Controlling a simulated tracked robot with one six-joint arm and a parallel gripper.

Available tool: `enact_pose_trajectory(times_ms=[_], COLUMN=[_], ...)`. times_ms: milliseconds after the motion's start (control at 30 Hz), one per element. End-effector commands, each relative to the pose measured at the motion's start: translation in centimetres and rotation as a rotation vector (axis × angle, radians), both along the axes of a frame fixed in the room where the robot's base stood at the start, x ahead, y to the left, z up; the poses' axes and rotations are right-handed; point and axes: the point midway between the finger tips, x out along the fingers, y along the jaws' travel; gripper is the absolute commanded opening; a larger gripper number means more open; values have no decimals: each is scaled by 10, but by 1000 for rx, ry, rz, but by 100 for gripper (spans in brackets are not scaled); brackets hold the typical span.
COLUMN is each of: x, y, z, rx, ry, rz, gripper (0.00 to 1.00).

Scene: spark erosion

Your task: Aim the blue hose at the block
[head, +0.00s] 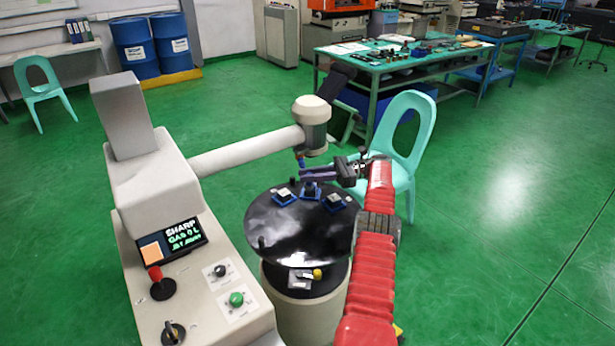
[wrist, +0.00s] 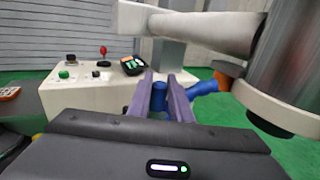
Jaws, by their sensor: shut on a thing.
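My gripper (head: 306,174) has purple fingers and is above the black round table. In the wrist view its fingers (wrist: 161,77) are on either side of a blue piece of the blue hose (wrist: 158,98). More of the jointed blue hose (wrist: 206,88) shows right of the fingers, leading to an orange fitting on the machine head. In the head view a short bit of the hose (head: 301,160) hangs under the head. Small blocks in blue holders stand on the table: one on the left (head: 283,193), one in the middle (head: 310,187), one on the right (head: 334,200). I cannot tell which the hose points at.
The machine's beige arm (head: 250,150) and head (head: 313,120) are close to my gripper. A control panel (head: 185,237) with knobs stands to the left. A turquoise chair (head: 405,130) stands close behind my arm. Green floor at the right is clear.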

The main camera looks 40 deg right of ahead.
Motion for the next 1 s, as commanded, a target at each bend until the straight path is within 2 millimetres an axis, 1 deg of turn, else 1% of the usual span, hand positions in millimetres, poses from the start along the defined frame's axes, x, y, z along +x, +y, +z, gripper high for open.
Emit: enact_pose_trajectory(times_ms=[100, 267, 300, 400, 600, 733, 867, 967, 1000], x=[-1, -4, -4, -6, -8, -8, -8, -8, -7], y=[-7, -11, -12, -13, -14, -15, -15, -14, -14], z=[1, 1, 1, 1, 2, 7, 17, 28, 35], rx=[-3, -4, -3, -4, -4, -5, -4, -6, -6], ry=[-3, -4, -5, -4, -3, -4, -4, -5, -5], rz=[-21, -27, -29, -29, -31, -31, -30, -30, -30], gripper=[0, 0, 21, 26, 26, 26, 26, 26, 26])
